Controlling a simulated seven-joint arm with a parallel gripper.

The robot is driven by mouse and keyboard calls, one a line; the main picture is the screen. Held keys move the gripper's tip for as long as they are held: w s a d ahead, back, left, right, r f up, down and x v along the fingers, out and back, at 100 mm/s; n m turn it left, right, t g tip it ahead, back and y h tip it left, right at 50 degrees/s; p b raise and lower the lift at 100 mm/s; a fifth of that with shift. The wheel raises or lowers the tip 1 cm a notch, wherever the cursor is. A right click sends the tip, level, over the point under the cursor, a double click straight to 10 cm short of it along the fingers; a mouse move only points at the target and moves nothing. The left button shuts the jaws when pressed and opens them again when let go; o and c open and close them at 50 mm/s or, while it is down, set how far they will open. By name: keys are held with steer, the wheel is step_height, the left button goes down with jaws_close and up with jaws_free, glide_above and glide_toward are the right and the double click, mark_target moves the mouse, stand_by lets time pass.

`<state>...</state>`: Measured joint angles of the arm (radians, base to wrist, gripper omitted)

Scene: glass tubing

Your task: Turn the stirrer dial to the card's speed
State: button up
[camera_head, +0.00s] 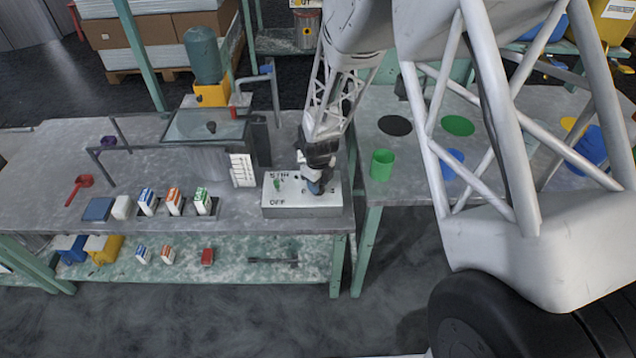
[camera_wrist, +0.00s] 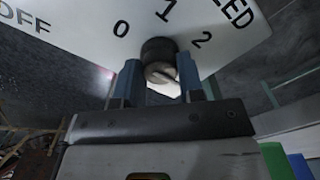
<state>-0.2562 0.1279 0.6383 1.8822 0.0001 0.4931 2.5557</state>
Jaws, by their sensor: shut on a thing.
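My gripper (camera_wrist: 160,80) is shut on the dial, one blue finger on each side. It also shows over the box's right part in the head view (camera_head: 317,185), hiding the dial. Which mark the dial points at cannot be told. A white card (camera_head: 242,170) stands behind the box; its text is unreadable.
A stirring tank (camera_head: 205,125) stands behind.

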steer(key=shift+m, duration=0.4)
steer(key=o, duration=0.9)
steer(key=shift+r, duration=0.1)
steer(key=shift+r, duration=3.8)
